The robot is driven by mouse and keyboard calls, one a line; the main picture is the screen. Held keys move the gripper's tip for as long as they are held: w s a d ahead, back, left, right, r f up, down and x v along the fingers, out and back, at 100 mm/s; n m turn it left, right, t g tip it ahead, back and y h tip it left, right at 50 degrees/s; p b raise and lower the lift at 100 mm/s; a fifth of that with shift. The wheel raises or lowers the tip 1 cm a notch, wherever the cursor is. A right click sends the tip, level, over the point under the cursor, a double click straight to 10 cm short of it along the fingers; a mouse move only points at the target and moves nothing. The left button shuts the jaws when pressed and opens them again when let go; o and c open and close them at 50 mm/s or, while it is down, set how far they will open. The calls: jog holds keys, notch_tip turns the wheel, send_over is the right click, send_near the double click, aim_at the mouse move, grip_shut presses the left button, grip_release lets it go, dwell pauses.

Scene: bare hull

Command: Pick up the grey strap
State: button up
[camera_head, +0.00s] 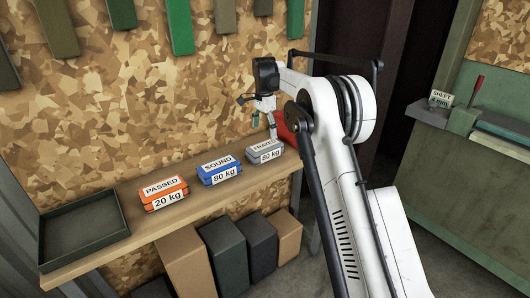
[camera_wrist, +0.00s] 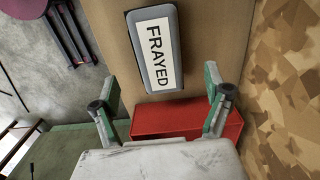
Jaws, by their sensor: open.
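The grey strap (camera_head: 266,155) is a compact grey bundle with a white label at the right end of the wooden shelf. In the wrist view the grey strap (camera_wrist: 175,20) shows at the top, with its label reading FRAYED. My gripper (camera_head: 273,136) points down above the strap's right side in the head view. In the wrist view my gripper (camera_wrist: 162,88) has its two fingers spread apart with nothing between them. The strap lies beyond the fingertips and appears apart from them.
A blue bundle (camera_head: 218,176) labelled SOUND and an orange bundle (camera_head: 164,204) labelled PASSED lie left on the shelf (camera_head: 140,236). A dark empty tray (camera_head: 82,257) sits at its left end. A red box (camera_wrist: 185,118) is close to my fingers. A patterned wall stands behind.

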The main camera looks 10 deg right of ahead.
aim_at(265, 151)
notch_tip(265, 151, down, 11)
jog(key=shift+d+r+p, duration=0.1)
jog(key=shift+p, duration=0.3)
jog(key=c, duration=1.7)
jog(key=shift+r, duration=0.1)
jog(key=shift+c, duration=0.2)
